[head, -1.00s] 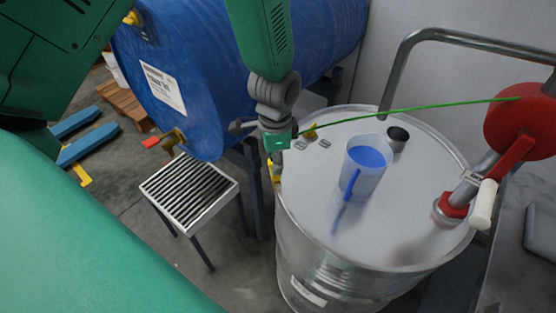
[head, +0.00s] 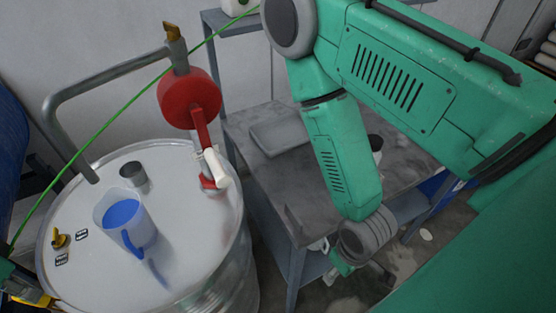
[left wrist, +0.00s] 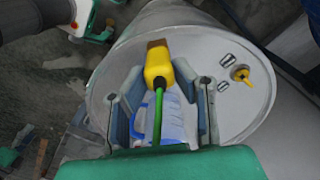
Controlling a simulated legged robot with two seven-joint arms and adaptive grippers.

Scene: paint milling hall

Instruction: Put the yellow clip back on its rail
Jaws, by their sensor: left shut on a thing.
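The yellow clip (left wrist: 158,65), with a brown tip and a green cable (left wrist: 157,125), sits between the fingers of my left gripper (left wrist: 163,88) in the left wrist view. In the head view my left gripper (head: 18,285) is cut off at the left edge, by the drum's near rim, with a bit of yellow (head: 42,300) beside it. The green cable (head: 110,118) rises from there past the red pump. My right gripper (head: 342,265) hangs low beyond the bench's front, mostly hidden by its wrist. I cannot tell which part is the clip's rail.
A grey bench (head: 250,130) holds a flat tray (head: 280,135).

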